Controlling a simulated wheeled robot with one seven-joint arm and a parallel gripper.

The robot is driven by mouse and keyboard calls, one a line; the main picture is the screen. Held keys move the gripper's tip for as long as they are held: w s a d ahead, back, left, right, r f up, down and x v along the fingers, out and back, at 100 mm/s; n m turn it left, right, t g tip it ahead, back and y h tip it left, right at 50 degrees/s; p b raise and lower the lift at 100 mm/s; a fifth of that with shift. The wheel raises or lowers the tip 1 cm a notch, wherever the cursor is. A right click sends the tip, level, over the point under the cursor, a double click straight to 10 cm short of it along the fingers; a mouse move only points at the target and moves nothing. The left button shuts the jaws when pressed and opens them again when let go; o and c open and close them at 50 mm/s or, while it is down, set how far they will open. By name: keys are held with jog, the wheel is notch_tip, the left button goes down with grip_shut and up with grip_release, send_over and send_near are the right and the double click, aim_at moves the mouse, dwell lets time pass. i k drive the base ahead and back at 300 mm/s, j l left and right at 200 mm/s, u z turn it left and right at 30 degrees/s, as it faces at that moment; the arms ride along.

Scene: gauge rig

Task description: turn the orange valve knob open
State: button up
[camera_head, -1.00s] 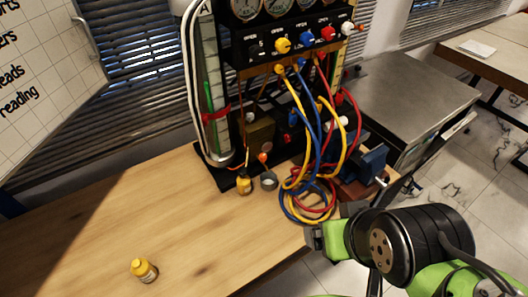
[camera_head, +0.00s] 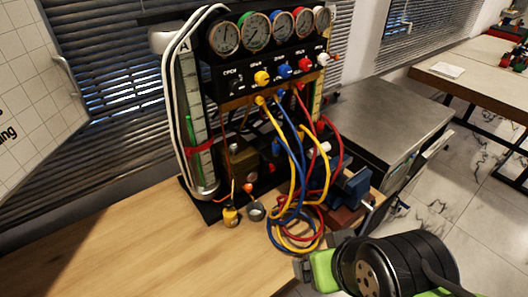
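A small orange knob-like part (camera_head: 248,187) shows low at the front of the gauge rig, just above a small yellow bottle (camera_head: 231,217). It is too small to tell its turn position. The rig's panel (camera_head: 238,73) carries a yellow knob (camera_head: 262,78), a blue knob (camera_head: 285,71), a red knob (camera_head: 305,63) and a white knob (camera_head: 323,59), with a dark one at the left. My gripper (camera_head: 301,268) is at the lower right, in front of the bench's right end and apart from the rig. Its fingers are too small and edge-on to tell whether they are open.
Yellow, blue and red hoses (camera_head: 297,165) hang from the panel and coil on the bench. A grey cup (camera_head: 256,212) and a blue vise (camera_head: 350,188) stand nearby. The wooden bench (camera_head: 160,240) is clear at left. A metal table (camera_head: 385,105) stands at right.

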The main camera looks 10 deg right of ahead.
aim_at(249, 187)
jog(key=j+u, duration=0.2)
jog(key=u, duration=0.25)
jog(key=j+u, duration=0.2)
jog(key=u, duration=0.25)
jog(key=i+j+u, duration=0.15)
jog(key=u, duration=0.3)
jog(key=i+j+u, duration=0.1)
jog(key=u, duration=0.35)
jog(key=j, duration=0.1)
